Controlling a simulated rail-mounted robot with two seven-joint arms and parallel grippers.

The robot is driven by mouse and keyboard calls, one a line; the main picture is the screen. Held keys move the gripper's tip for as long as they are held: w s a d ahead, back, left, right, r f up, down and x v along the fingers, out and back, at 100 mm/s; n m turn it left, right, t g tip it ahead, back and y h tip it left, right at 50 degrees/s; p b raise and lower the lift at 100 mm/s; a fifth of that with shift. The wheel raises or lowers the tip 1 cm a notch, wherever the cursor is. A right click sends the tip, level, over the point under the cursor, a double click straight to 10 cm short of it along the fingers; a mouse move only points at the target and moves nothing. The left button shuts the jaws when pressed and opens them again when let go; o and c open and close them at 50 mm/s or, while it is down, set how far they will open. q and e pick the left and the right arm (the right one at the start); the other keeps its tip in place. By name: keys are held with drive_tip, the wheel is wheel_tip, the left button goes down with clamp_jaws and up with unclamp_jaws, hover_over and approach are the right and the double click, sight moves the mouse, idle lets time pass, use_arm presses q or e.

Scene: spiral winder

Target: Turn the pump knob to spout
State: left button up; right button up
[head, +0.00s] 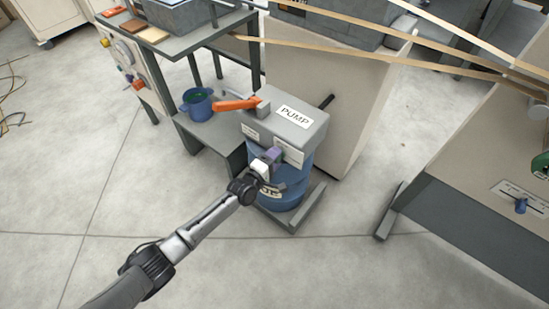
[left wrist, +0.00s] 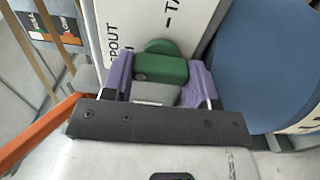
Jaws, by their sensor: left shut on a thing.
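The grey pump (head: 268,122) sits on a blue drum (head: 294,185) and bears a PUMP label on top. My left gripper (head: 268,161) is at the pump's front face. In the left wrist view, its purple fingers (left wrist: 161,72) are shut on the green pump knob (left wrist: 161,67), one on each side. A white plate behind the knob carries partly hidden lettering, SPOUT (left wrist: 112,42) on the left and TA (left wrist: 174,18) at the top. The knob's pointing direction is hard to tell. In the head view the gripper hides the knob. My right gripper is not in view.
An orange handle (head: 237,104) sticks out left from the pump's top. A beige cabinet (head: 330,85) is close behind, and another machine (head: 480,185) stands at right. The floor in front is clear.

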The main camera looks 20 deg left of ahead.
use_arm(q)
drive_tip(key=o, duration=0.9)
drive_tip(key=p+v, duration=0.6)
drive_tip(key=v, duration=0.8)
drive_tip(key=shift+w, duration=0.1)
